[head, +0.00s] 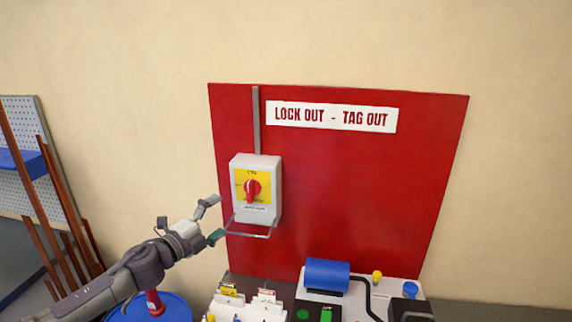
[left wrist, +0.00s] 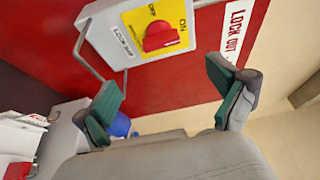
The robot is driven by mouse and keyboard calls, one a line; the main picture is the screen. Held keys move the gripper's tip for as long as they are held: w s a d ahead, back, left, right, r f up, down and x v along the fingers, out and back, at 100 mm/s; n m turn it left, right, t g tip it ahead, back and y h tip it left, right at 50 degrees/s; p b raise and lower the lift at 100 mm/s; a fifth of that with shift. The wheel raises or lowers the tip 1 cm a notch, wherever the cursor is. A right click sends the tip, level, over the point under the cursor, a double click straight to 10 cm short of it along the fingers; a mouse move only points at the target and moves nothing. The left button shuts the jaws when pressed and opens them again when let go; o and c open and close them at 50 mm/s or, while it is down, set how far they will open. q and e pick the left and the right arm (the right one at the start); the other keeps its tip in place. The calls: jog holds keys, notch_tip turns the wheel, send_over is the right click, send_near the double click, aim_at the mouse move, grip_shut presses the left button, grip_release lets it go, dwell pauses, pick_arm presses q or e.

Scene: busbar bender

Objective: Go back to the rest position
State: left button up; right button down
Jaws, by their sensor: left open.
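My left gripper (head: 212,221) is open and empty, in front of and just left of the grey switch box (head: 270,188) on the red board. In the left wrist view my two green-padded fingers (left wrist: 168,98) stand wide apart below the box. The box has a yellow plate with a red rotary knob (head: 252,190), which also shows in the left wrist view (left wrist: 160,36). A thin metal bracket (head: 248,235) runs below the box, close to the lower finger; I cannot tell if they touch. My right gripper is in neither view.
The red lockout board (head: 370,190) stands against the beige wall. Below are a blue cylinder machine (head: 326,274), tag holders (head: 232,297) and a blue drum (head: 170,308). Copper-coloured bars (head: 62,190) lean at the far left. The wall area above my left arm is clear.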

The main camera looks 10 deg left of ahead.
pick_arm(q)
jog(key=s+d+f+n+g+y, duration=0.2)
jog(key=s+d+f+n+y, duration=0.15)
jog(key=s+f+n, duration=0.35)
jog(key=s+d+f+n+g+y, duration=0.1)
jog(key=s+d+f+n+y, duration=0.25)
jog(key=s+f+n, duration=0.35)
jog(key=s+f+n+g, duration=0.2)
jog(key=s+f+g, duration=0.1)
jog(key=s, duration=0.6)
jog(key=s+f+n+g, duration=0.3)
jog(key=s+f+g, duration=0.1)
jog(key=s, duration=0.5)
jog(key=s+f+n+g, duration=0.2)
jog(key=s+f+g, duration=0.1)
jog(key=s, duration=0.6)
notch_tip(320, 180, down, 34)
jog(key=s+g+b, duration=0.1)
jog(key=s+b, duration=0.1)
jog(key=b, duration=0.6)
jog(key=s+a+f+b, duration=0.1)
jog(key=s+f+b, duration=0.2)
jog(key=s+f, duration=0.5)
jog(key=s+a+f+g+b, duration=0.1)
jog(key=s+a+f+b, duration=0.1)
jog(key=s+f, duration=0.6)
notch_tip(320, 180, down, 6)
jog(key=shift+r+m+b, duration=0.2)
jog(key=shift+m+b, duration=0.1)
jog(key=shift+b, duration=0.45)
